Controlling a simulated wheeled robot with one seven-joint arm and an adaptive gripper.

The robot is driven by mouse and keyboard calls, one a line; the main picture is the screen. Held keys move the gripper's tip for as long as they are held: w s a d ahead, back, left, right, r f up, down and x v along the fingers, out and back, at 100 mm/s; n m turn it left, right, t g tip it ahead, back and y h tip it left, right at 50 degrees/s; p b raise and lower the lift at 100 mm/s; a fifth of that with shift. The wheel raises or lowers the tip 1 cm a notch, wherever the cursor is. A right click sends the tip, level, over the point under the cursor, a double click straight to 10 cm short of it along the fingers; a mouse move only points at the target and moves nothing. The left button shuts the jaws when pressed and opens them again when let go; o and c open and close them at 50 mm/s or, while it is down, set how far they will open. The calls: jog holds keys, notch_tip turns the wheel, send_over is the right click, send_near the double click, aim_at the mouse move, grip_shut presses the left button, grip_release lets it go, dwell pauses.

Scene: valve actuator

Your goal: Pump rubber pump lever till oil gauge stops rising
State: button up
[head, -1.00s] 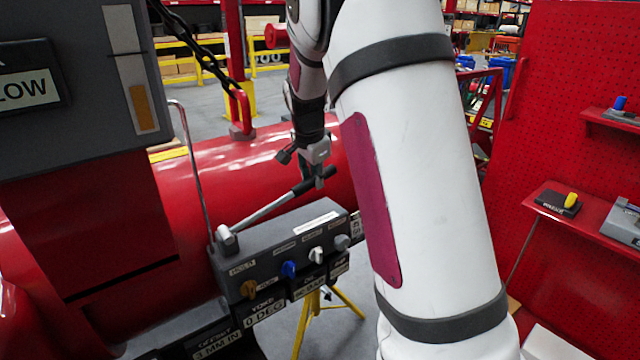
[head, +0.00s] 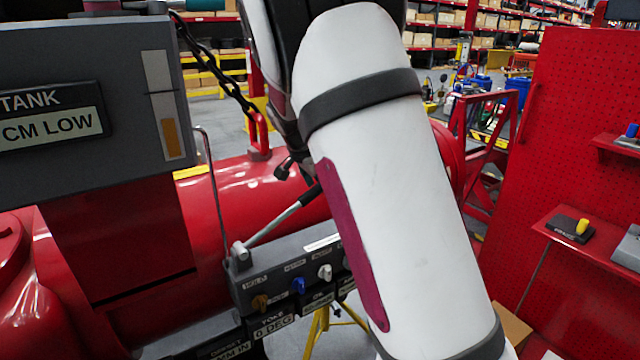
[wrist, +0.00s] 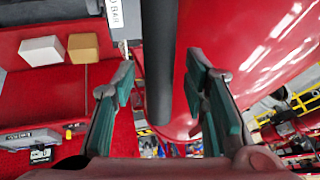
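The pump lever (head: 270,222) is a grey rod that rises to the right from its pivot on the grey valve block (head: 240,290). Its dark rubber grip (head: 311,194) is partly hidden by my arm in the head view. In the wrist view the dark grip (wrist: 159,60) runs between the two teal-padded fingers of my gripper (wrist: 161,80), with a visible gap on each side. My gripper is open around it. The oil gauge (head: 157,75) is a pale vertical strip with an orange column (head: 171,138) in its lower part. A tank display (head: 50,122) reads "CM LOW".
The block carries orange, blue and white knobs (head: 298,286). A thin bent metal rod (head: 212,185) and a black chain (head: 215,65) are near the gauge. The red tank (head: 190,215) lies behind the lever. A red pegboard (head: 580,140) with shelves stands at right.

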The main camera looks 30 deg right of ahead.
jog(key=v, duration=1.2)
jog(key=shift+s, duration=0.1)
dwell(0.4)
jog(key=s+a+n+y, duration=0.1)
jog(key=s+a+n, duration=0.3)
jog(key=s, duration=0.6)
jog(key=s+a+n+t+y, duration=0.1)
jog(key=s+a+n, duration=0.4)
jog(key=s, duration=0.5)
jog(key=s+a+n+t+y, duration=0.1)
jog(key=s+a+n+y, duration=0.2)
jog(key=s+n, duration=0.5)
jog(key=shift+s+a+f, duration=0.4)
jog(key=shift+s+a, duration=0.3)
jog(key=shift+s, duration=0.5)
